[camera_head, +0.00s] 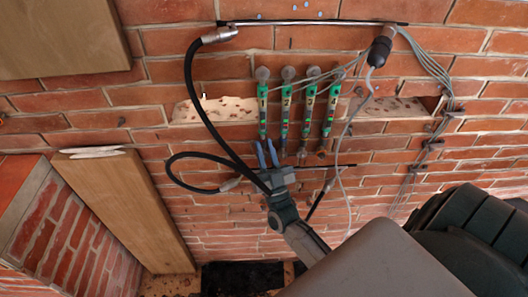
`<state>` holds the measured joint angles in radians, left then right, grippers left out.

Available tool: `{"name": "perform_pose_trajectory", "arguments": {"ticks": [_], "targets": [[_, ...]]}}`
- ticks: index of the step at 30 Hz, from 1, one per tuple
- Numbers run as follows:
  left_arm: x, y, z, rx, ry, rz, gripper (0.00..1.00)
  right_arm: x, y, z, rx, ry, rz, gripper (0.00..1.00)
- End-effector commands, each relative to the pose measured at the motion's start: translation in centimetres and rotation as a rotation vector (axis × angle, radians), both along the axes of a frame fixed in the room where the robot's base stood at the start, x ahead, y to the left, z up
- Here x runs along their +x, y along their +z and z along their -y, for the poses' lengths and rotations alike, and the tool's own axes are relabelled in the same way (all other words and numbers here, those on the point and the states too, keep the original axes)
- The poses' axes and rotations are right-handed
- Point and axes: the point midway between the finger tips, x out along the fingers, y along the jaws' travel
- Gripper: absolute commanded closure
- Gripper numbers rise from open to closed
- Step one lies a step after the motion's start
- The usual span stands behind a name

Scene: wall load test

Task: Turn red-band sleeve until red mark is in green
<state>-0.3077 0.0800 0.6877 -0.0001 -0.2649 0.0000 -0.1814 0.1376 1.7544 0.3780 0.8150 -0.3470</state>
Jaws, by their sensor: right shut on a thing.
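Several slim green-and-dark upright gauge columns stand side by side on the brick wall, including the leftmost one (263,112) and the rightmost one (330,110). My right gripper (266,147), with blue fingertips, reaches up from below to the lower end of the leftmost column. Its fingers are shut around the sleeve there, which they mostly hide. The red band, the red mark and its place against the green are too small to make out. My left gripper is not in view.
A black hose (194,85) loops down left of the columns and passes by my right gripper. Grey cables (433,68) hang at the right. A wooden post (122,205) leans at lower left. Brick wall below the columns is partly clear.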

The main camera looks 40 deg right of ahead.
Motion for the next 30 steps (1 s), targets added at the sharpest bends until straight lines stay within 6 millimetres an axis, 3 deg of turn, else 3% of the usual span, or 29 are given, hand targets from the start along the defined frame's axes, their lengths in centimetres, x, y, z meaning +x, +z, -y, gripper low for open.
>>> {"name": "perform_pose_trajectory", "arguments": {"ticks": [9, 22, 23, 25, 26, 30], "targets": [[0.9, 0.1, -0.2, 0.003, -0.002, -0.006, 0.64, 0.0, -0.1, 0.2, -0.002, 0.099, 0.001, 1.00], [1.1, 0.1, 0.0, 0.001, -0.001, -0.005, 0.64, 0.0, 0.0, 0.2, 0.001, 0.110, 0.000, 1.00], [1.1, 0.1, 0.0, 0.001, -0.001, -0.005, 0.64, 0.0, 0.0, 0.2, 0.001, 0.110, 0.000, 0.78], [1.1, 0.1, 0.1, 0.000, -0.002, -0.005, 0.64, 0.0, 0.0, 0.2, 0.001, 0.110, 0.000, 0.65], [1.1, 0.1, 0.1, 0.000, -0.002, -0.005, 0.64, 0.0, 0.0, 0.2, 0.001, 0.110, 0.000, 0.60], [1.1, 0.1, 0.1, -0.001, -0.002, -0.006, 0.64, 0.0, 0.0, 0.2, 0.001, 0.109, 0.000, 0.60]]}}
